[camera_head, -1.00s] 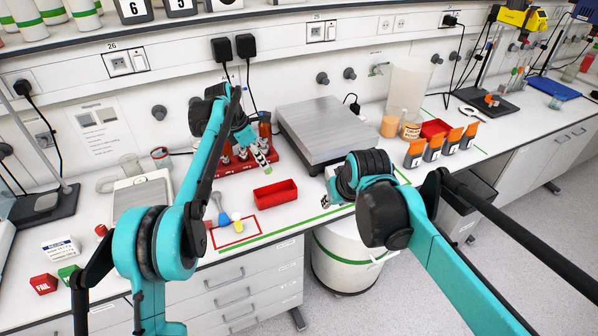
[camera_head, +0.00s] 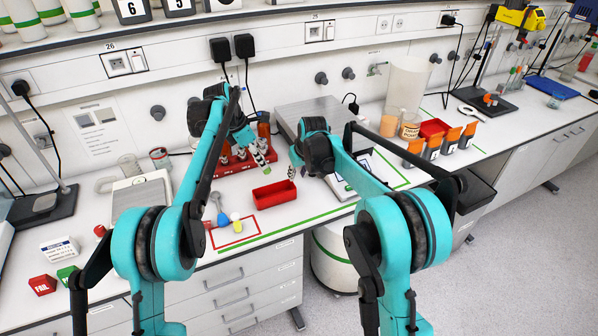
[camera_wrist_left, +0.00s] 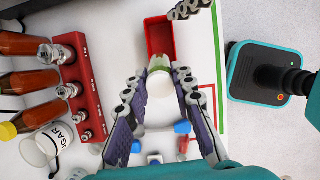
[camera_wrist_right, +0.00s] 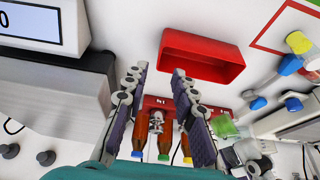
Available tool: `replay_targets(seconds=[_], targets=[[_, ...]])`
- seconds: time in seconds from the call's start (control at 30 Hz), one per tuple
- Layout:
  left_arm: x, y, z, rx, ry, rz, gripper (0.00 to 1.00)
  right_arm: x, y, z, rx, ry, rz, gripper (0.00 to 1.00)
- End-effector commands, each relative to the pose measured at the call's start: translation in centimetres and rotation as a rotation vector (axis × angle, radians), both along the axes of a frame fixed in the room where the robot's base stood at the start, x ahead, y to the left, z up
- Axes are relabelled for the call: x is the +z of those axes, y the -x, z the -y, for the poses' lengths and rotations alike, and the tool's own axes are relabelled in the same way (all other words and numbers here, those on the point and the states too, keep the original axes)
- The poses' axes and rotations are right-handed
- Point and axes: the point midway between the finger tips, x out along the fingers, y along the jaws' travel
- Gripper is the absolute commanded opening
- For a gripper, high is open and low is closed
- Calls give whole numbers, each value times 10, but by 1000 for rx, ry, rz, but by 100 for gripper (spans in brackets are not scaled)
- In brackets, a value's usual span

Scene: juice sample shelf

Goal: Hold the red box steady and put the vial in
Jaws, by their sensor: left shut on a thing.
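The red box (camera_head: 275,194) is an open, empty-looking tray on the bench in the head view. It also shows in the left wrist view (camera_wrist_left: 159,38) and the right wrist view (camera_wrist_right: 205,58). My left gripper (camera_head: 261,157) is shut on the vial (camera_wrist_left: 160,82), a pale tube with a green end, and holds it behind and above the box. My right gripper (camera_wrist_right: 160,72) is open and empty, just right of the box in the head view. I see no contact between it and the box.
A grey scale (camera_head: 298,118) stands behind my right arm. Blue and yellow items (camera_head: 229,219) lie by the red taped square. The bench immediately around the box looks clear.

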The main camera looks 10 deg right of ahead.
Motion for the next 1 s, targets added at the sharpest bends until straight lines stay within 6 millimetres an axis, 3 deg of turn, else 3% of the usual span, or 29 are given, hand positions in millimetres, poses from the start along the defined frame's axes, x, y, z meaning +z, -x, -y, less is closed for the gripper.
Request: replay_targets(seconds=[0.5, 0.7, 1.0], targets=[[0, 0, 0, 0, 0, 0, 0, -85, -34, -10, 0, 1, 0, 27], [0, 0, 0, 0, 0, 0, 0, -98, -39, -12, 0, 1, 0, 27], [0, 0, 0, 0, 0, 0, 0, -99, -39, -12, 0, 1, 0, 24]])
